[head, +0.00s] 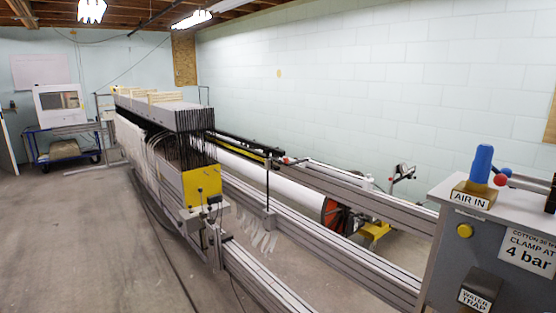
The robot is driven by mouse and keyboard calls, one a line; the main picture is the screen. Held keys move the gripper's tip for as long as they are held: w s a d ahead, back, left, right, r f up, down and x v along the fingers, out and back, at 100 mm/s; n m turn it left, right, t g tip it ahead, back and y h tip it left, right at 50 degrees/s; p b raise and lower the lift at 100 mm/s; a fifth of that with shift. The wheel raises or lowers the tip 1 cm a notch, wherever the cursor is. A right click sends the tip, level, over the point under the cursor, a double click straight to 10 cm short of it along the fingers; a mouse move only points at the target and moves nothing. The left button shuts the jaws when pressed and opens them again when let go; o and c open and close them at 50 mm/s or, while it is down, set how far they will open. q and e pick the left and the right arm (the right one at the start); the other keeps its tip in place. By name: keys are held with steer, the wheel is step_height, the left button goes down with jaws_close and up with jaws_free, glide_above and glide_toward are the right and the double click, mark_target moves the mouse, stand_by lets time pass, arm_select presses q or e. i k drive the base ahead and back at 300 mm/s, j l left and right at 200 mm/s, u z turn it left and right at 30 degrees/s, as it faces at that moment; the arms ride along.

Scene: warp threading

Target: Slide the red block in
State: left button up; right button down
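No clear red block can be made out in the head view. The red things I see are a small round red knob (500,180) on top of the grey cabinet at the right, and a red disc (330,214) at the end of the long white roller. A tiny red spot (286,160) sits on the rail near the middle. Neither of my grippers is in view.
A long loom machine (185,118) with metal rails (330,250) fills the middle. Open floor (70,230) lies left.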

mark_target(286, 160)
steer(key=i+j, duration=0.65)
steer(key=j, duration=0.15)
steer(key=i+j, duration=0.15)
steer(key=j, duration=0.2)
steer(key=i+j, duration=0.1)
steer(key=j, duration=0.2)
steer(key=i+l+u, duration=0.1)
steer(key=i, duration=0.5)
steer(key=i+l, duration=0.25)
steer(key=i, duration=0.3)
steer(key=i+l+u, duration=0.1)
steer(key=i+l, duration=0.25)
steer(key=i, duration=0.05)
